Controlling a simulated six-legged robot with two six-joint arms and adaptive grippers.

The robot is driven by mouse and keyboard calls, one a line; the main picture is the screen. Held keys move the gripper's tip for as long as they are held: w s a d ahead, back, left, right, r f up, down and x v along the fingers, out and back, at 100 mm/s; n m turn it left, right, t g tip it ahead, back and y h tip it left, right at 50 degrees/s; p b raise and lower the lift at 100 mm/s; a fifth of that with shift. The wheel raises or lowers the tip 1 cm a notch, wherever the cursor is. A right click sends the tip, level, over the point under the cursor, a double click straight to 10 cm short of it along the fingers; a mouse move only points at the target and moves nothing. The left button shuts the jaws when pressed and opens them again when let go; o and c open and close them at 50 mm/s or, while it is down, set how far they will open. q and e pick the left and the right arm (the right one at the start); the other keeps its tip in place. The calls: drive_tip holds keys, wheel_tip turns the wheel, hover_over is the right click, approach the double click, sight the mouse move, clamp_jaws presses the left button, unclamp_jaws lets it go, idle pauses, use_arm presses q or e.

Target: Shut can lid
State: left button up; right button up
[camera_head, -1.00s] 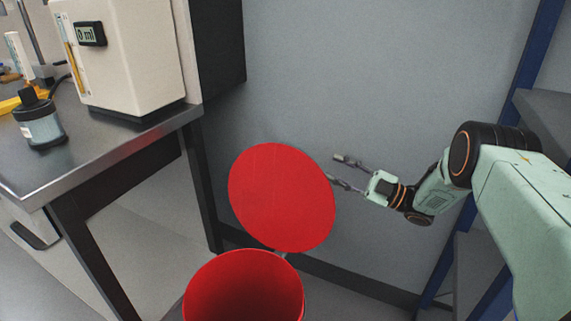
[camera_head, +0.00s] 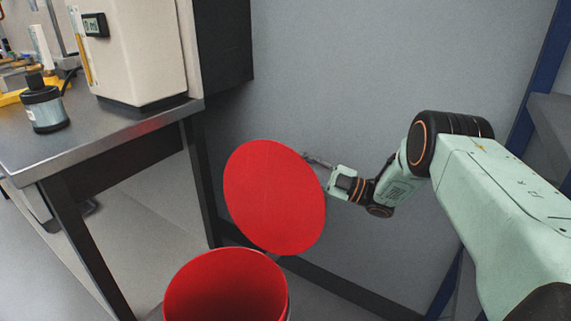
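The red can (camera_head: 225,285) stands on the floor at the bottom of the head view, with its mouth uncovered and its lower part cut off by the frame. Its round red lid (camera_head: 274,197) stands up, tilted, above the can's far edge. My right gripper (camera_head: 318,162) is at the lid's upper right edge, partly hidden behind it. One finger shows beyond the lid's edge; the other is hidden. I cannot tell whether it touches the lid. My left gripper is not in view.
A metal-topped table (camera_head: 100,138) with dark legs stands at the left. It holds a cream machine (camera_head: 135,50) and a dark-capped bottle (camera_head: 44,105). A grey wall (camera_head: 380,70) is behind the lid. A blue-framed shelf (camera_head: 545,110) stands at the right.

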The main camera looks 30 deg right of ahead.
sight(284, 162)
drive_tip(key=shift+b+x, duration=0.55)
drive_tip(key=shift+x, duration=1.65)
drive_tip(key=shift+f, duration=0.15)
drive_tip(key=shift+c, duration=0.2)
clamp_jaws()
